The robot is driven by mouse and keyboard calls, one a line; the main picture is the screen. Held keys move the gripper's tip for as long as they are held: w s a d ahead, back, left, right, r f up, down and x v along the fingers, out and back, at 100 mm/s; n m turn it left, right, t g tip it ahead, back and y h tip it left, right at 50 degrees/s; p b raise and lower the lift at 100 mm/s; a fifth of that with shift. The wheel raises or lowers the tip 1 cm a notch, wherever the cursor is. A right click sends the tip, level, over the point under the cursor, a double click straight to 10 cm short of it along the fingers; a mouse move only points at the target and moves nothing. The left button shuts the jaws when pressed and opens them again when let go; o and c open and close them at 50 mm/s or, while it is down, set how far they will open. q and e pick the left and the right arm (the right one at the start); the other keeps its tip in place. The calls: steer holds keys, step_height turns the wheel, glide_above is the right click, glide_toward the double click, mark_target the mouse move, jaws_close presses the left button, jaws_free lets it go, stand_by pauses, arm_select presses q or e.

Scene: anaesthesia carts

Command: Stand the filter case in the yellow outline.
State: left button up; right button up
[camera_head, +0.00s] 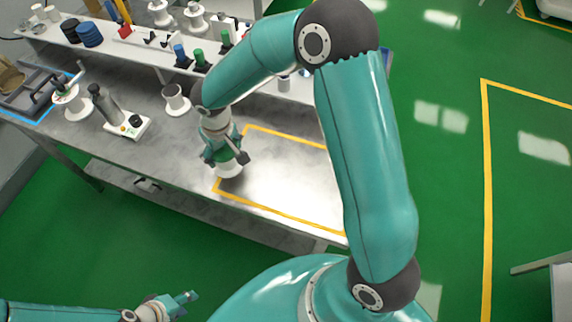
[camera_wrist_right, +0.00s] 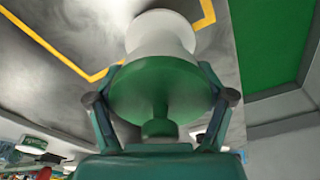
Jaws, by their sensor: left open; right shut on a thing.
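The filter case, a white spool-shaped body with a green top and knob, shows in the right wrist view (camera_wrist_right: 163,38). My right gripper (camera_wrist_right: 160,98) is shut around its green part. In the head view the gripper (camera_head: 224,152) hides most of the case; its white base (camera_head: 229,171) shows below, at the left end of the yellow outline (camera_head: 268,211). The base overlaps the left line in the picture. The case looks about upright; I cannot tell whether it touches the table. My left gripper (camera_head: 184,300) is open and empty, low in the head view, away from the table.
A raised shelf (camera_head: 140,50) behind carries bottles and spools. The outline's interior (camera_head: 285,180) looks clear where visible; my right arm covers part.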

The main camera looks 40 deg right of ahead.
steer(key=shift+w, duration=0.25)
arm_select(q)
steer(key=shift+w+a, duration=0.15)
arm_select(e)
steer(key=shift+d, duration=0.1)
steer(key=shift+s+r, duration=0.1)
arm_select(q)
steer(key=shift+o, duration=0.7)
arm_select(e)
steer(key=shift+d, duration=0.25)
steer(key=s+d+r+n+b, duration=0.3)
steer(key=s+d+r+b, duration=0.9)
steer(key=r, duration=0.3)
arm_select(q)
step_height(320, 180, down, 14)
steer(key=b, duration=0.2)
arm_select(e)
steer(key=f, duration=1.8)
steer(key=shift+s+a+f, duration=0.15)
steer(key=shift+a+f, duration=0.1)
steer(key=shift+f, duration=0.15)
